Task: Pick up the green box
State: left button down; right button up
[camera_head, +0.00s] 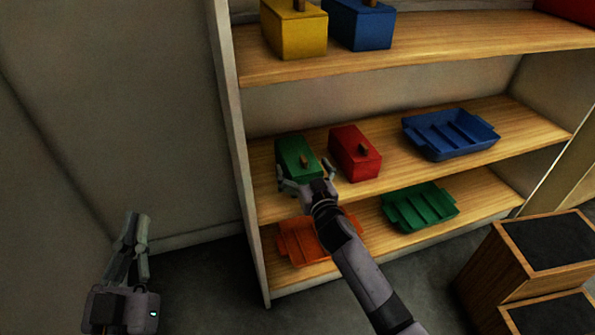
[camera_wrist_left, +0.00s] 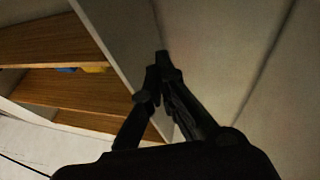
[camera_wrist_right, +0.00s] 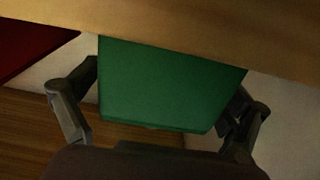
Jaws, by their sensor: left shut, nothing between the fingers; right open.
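The green box (camera_head: 297,155) with a small wooden knob on top stands on the middle shelf, at its left end. My right gripper (camera_head: 308,176) is open at the front of the green box, its fingers apart on either side. In the right wrist view the green box (camera_wrist_right: 170,88) fills the space between the open fingers of the right gripper (camera_wrist_right: 155,112); I cannot tell whether they touch it. My left gripper (camera_head: 139,218) is shut and empty, left of the shelf unit, and its closed fingers show in the left wrist view (camera_wrist_left: 160,75).
A red box (camera_head: 355,158) stands just right of the green one. A blue tray (camera_head: 450,135) is further right. Yellow (camera_head: 297,32) and blue (camera_head: 362,27) boxes stand above. Orange (camera_head: 300,240) and green (camera_head: 420,207) trays are below. The shelf's side panel (camera_head: 235,150) is close on the left.

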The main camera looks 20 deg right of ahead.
jog(key=shift+w, duration=0.5)
jog(key=c, duration=1.1)
jog(key=shift+c, duration=0.4)
jog(key=shift+r, duration=0.15)
